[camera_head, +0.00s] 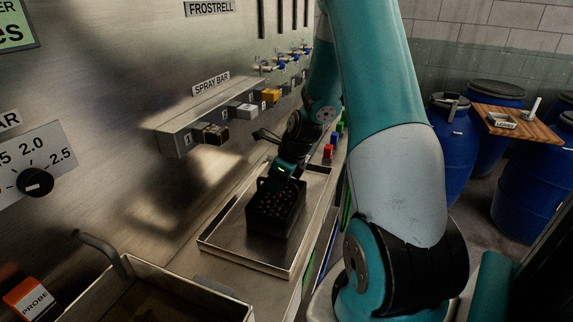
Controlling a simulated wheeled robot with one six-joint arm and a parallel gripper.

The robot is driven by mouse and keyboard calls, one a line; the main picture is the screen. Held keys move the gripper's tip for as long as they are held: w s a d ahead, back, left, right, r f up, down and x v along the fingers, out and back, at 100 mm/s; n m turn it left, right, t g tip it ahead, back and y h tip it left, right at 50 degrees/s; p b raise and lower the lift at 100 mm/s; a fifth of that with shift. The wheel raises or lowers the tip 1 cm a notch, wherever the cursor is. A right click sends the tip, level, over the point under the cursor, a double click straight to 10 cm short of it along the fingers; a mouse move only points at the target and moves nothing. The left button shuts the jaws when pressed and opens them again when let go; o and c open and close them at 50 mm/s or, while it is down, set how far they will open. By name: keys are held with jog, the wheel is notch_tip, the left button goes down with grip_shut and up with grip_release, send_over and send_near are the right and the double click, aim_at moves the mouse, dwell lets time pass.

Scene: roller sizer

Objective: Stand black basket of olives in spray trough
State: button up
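The black basket (266,224) stands upright in a shallow steel tray (246,263) below the spray bar (215,121). Small dark round olives (290,205) show in its top. My gripper (279,180) is at the basket's far upper edge, reaching down from behind it. The fingertips are small and dark against the basket, so I cannot tell whether they are closed on its rim. A steel trough (183,289) with a bent handle is partly in view at the lower left. No label shows which of these two is the spray trough.
Numbered blocks (243,111) line the spray bar on the steel wall. A dial (35,182) and an orange probe box (27,299) are at the left. Small coloured blocks (329,150) lie beyond the tray. Blue barrels (452,150) stand at the right.

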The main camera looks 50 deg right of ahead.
jog(key=v, duration=0.9)
jog(key=shift+b, duration=0.3)
jog(key=shift+a+r, duration=0.15)
jog(key=shift+r, duration=0.1)
jog(key=s+a+r+n+g+y, duration=0.1)
jog(key=a+r+n, duration=0.2)
jog(key=a+n, duration=0.75)
jog(key=s+a+r+n+g+y, duration=0.1)
jog(key=a+r+n, duration=0.2)
jog(key=a+n, duration=0.7)
jog(key=s+a+r+n+g, duration=0.2)
jog(key=s+a+r+n, duration=0.1)
jog(key=s+a+n, duration=1)
jog(key=a+n, duration=0.1)
jog(key=n, duration=0.5)
jog(key=shift+s+y, duration=0.25)
jog(key=shift+y, duration=0.05)
jog(key=shift+c, duration=0.5)
